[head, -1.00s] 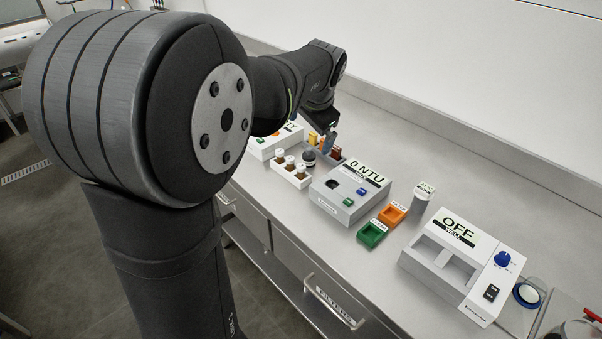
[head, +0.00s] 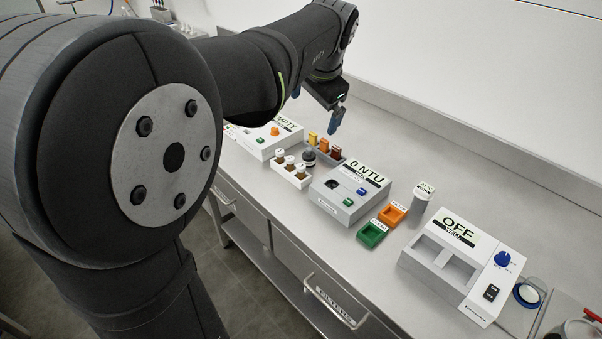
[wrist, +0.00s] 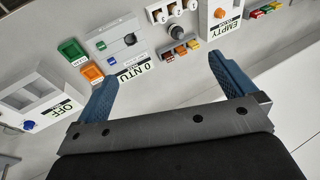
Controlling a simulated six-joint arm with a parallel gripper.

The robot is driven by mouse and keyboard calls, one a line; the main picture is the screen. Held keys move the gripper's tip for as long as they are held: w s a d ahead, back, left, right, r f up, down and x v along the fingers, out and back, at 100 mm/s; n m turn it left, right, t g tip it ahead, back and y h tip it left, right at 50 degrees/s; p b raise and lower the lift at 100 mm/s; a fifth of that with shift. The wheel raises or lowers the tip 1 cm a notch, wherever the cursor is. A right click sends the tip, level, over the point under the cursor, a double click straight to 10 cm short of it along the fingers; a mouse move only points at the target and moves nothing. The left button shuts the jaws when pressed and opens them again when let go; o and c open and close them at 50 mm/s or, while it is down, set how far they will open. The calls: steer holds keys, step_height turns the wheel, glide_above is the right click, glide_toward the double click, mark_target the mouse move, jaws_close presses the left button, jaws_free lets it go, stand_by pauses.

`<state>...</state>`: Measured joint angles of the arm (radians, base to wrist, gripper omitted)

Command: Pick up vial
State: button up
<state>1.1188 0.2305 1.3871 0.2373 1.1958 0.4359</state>
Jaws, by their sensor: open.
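Several brown vials with pale caps stand in a white rack (head: 290,169) on the bench in the head view. The same rack shows at the top edge of the wrist view (wrist: 173,12). A vial's cap (head: 289,158) is visible there in the head view. My gripper (head: 335,124) hangs above the bench, behind and to the right of the rack. In the wrist view my gripper (wrist: 162,72) has its two blue fingers wide apart, with nothing between them.
A grey tray of coloured blocks (head: 326,149), a dark round item (head: 309,157) and the "0 NTU" meter (head: 348,190) stand near the rack. The "EMPTY" box (head: 268,139) is to its left. Green (head: 372,234) and orange (head: 392,214) holders and the "OFF" device (head: 462,265) lie right. Bench behind is clear.

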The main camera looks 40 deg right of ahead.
steer(key=shift+v, duration=0.8)
steer(key=c, duration=1.1)
steer(key=shift+f, duration=0.1)
steer(key=n, duration=1.4)
glide_toward(302, 167)
steer(key=x, duration=0.5)
steer(key=shift+w+a, duration=0.1)
steer(key=shift+w, duration=0.15)
steer(key=shift+x, duration=2.45)
